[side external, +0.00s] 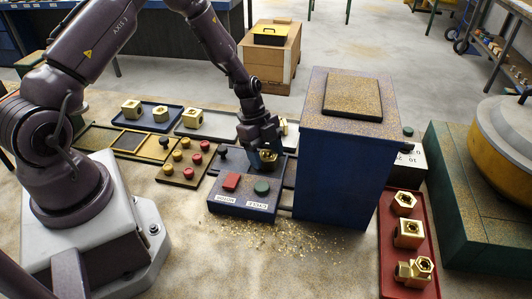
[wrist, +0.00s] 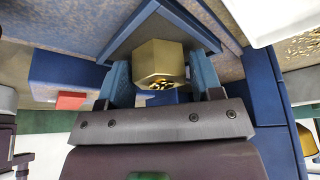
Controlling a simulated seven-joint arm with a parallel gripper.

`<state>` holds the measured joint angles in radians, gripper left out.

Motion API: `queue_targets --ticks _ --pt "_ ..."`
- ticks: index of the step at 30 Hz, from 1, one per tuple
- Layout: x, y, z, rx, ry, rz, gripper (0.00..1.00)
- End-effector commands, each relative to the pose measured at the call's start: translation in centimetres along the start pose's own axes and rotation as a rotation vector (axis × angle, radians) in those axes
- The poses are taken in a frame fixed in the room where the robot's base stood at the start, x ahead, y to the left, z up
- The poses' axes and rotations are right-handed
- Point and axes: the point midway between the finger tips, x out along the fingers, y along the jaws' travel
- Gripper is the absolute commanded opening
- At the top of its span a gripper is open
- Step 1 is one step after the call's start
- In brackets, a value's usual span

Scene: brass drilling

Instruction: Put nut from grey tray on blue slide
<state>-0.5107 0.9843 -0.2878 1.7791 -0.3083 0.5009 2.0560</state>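My gripper (side external: 264,158) is low, behind the control box and left of the tall blue machine. In the wrist view its two blue fingers (wrist: 161,78) are on both sides of a brass nut (wrist: 160,60), shut on it. The nut also shows small between the fingers in the side view (side external: 268,156). A blue V-shaped surface (wrist: 125,38), which looks like the slide, is right behind the nut; I cannot tell whether they touch. The grey tray (side external: 212,133) is at the back, with one brass part (side external: 192,118) on its left end; my arm hides some of it.
The control box (side external: 240,207) has red and green buttons. The tall blue machine (side external: 335,170) blocks the right side. A blue tray (side external: 147,123) holds brass pieces. A red tray (side external: 408,265) holds finished fittings. A board with red and yellow knobs (side external: 186,165) stands left.

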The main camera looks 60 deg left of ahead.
Motion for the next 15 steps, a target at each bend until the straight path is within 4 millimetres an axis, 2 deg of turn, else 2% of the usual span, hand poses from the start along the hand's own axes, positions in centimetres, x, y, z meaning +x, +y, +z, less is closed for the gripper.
queue_targets --ticks 8,11,15 --pt "-0.3 0.0 -0.1 0.000 0.000 0.000 0.59" --pt "-1.4 -0.1 -0.1 0.000 0.000 -0.003 0.59" --pt "-4.1 -0.1 -0.1 -0.001 -0.001 -0.006 0.59"
